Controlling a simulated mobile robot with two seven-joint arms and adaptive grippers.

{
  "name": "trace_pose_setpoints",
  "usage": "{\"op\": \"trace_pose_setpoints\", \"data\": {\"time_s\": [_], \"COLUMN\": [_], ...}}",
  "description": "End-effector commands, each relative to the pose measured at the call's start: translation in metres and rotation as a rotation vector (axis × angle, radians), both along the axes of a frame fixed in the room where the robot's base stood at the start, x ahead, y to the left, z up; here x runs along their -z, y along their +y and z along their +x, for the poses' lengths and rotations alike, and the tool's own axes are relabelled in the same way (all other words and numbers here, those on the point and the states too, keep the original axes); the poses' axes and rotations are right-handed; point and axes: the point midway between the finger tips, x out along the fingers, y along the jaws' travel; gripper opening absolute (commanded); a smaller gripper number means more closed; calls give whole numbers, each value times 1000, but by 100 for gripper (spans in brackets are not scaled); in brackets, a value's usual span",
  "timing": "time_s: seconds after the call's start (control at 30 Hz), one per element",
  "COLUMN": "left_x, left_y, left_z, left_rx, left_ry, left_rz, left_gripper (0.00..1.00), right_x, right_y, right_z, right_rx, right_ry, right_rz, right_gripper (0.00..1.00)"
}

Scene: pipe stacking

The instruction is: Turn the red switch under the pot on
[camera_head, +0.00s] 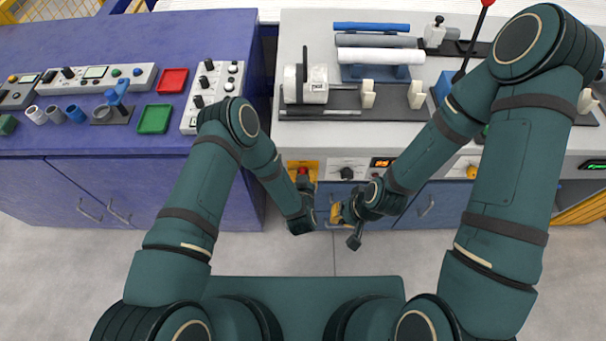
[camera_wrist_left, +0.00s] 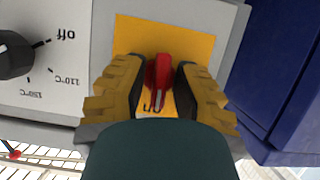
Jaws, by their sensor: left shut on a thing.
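The red switch (camera_wrist_left: 160,82) sits on a yellow plate (camera_wrist_left: 135,30) in the left wrist view. My left gripper (camera_wrist_left: 157,90) has its two yellow-and-black fingers on either side of the switch, shut on it. The switch's handle lies along the picture's vertical, and the lettering below it is partly hidden. In the head view the red switch (camera_head: 303,172) shows on the bench front, just above my left wrist. My right gripper (camera_head: 338,213) is off to the right, in front of the bench; its finger opening is unclear.
A black knob (camera_wrist_left: 12,55) marked off and with temperatures is beside the yellow plate. A pale cylinder (camera_head: 315,84), pipes (camera_head: 380,55) and a red-tipped lever (camera_head: 487,4) are on the grey bench. A blue bench (camera_head: 60,140) with trays stands left.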

Motion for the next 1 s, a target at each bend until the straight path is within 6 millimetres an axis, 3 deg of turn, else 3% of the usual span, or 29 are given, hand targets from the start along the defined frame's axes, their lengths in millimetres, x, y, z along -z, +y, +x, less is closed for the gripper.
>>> {"op": "trace_pose_setpoints", "data": {"time_s": [0.67,0.7,0.73,1.0], "left_x": [-2,-2,-2,-1], "left_y": [0,0,0,0], "left_z": [3,3,3,1], "left_rx": [0,0,0,-1], "left_ry": [-8,-8,-7,-3], "left_rz": [63,63,63,62], "left_gripper": [0,39,42,42], "right_x": [-1,-1,-1,-1], "right_y": [0,0,0,0], "right_z": [1,1,1,1], "right_rx": [1,1,1,1], "right_ry": [-2,-2,-2,-2], "right_rz": [0,0,0,0], "right_gripper": [0,0,0,0]}}
